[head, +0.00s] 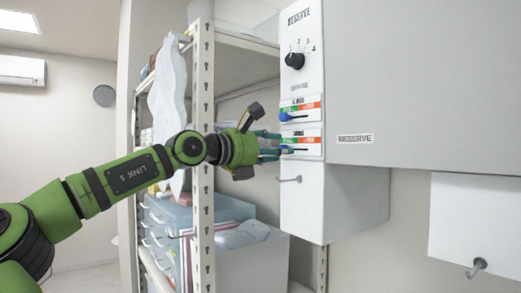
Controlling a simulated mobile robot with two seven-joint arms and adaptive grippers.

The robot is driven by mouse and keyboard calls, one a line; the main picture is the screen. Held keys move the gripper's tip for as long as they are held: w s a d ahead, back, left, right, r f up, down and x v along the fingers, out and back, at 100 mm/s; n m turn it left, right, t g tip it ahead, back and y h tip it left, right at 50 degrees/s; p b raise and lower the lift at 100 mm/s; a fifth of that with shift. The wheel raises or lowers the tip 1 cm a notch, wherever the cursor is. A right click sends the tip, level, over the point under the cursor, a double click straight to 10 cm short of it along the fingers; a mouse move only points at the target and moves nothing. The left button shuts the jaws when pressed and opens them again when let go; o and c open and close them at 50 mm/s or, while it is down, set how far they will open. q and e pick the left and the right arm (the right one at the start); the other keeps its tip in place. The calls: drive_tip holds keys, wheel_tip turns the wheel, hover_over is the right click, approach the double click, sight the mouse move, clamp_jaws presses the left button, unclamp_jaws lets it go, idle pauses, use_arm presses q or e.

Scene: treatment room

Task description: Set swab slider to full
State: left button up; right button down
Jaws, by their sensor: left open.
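Two slider panels sit one above the other on the narrow side of a grey cabinet, each with a green, white and red strip. The upper slider (285,116) has a blue knob at the left end of its slot. The lower slider (299,150) also shows a bit of blue at its left end, partly covered by my fingers. The small titles are too blurred to tell which is the swab one. My left gripper (280,149) is open, its fingertips at the left end of the lower slider. Contact cannot be told. My right gripper is not in view.
A black rotary dial (295,60) marked with numbers under RESERVE is above the sliders. A metal hook (290,179) sticks out just below them. A metal shelf rack (203,110) with drawers and a grey bin (245,265) stands behind my left arm.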

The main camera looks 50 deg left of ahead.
use_arm(q)
drive_tip(key=s, duration=1.1)
drive_tip(key=shift+s+a, duration=0.35)
drive_tip(key=shift+a, duration=0.05)
